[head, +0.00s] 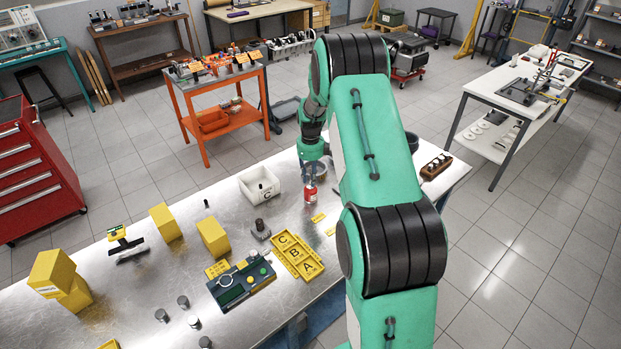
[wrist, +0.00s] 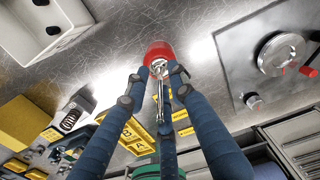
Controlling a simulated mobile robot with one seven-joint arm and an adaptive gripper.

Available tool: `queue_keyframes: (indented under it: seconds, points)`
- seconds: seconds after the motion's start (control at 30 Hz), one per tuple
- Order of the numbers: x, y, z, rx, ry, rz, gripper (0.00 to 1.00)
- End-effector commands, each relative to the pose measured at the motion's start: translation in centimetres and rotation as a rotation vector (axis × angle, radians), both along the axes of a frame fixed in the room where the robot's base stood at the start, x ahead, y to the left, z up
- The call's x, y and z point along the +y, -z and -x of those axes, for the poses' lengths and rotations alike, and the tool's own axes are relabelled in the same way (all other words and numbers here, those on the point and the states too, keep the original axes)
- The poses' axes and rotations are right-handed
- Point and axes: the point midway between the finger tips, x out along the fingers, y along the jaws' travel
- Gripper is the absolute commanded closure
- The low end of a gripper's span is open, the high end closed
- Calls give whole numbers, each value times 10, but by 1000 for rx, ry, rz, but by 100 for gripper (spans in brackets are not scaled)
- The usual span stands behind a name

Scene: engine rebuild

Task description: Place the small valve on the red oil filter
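The red oil filter (head: 310,193) stands upright on the metal workbench, directly below my gripper (head: 314,172). In the wrist view the red filter (wrist: 157,50) shows just beyond the fingertips. My gripper (wrist: 158,92) has its blue fingers closed around a slim, shiny metal valve (wrist: 160,103). The valve's stem runs along between the fingers and its round head end points toward the filter. The valve's head overlaps the filter's top in this view; I cannot tell whether they touch. In the head view the valve is too small and hidden to make out.
A white bin marked C (head: 254,188) stands left of the filter. A yellow tray marked A, B, C (head: 297,256) and a dark gauge device (head: 241,284) lie nearer. Yellow blocks (head: 213,237) stand left. A wooden holder (head: 435,167) is at the right.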

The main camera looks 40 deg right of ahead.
Motion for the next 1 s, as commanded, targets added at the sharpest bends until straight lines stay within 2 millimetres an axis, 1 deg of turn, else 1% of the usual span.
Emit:
queue_keyframes:
  seconds: [0.27, 0.47, 0.57, 1.0]
  points:
    - [0, -2, 0, 0, 0, 0, 76]
    - [0, -15, -1, -2, 0, 1, 76]
    - [0, -26, -1, -1, 0, 1, 76]
    - [0, -96, 0, -1, 0, 1, 76]
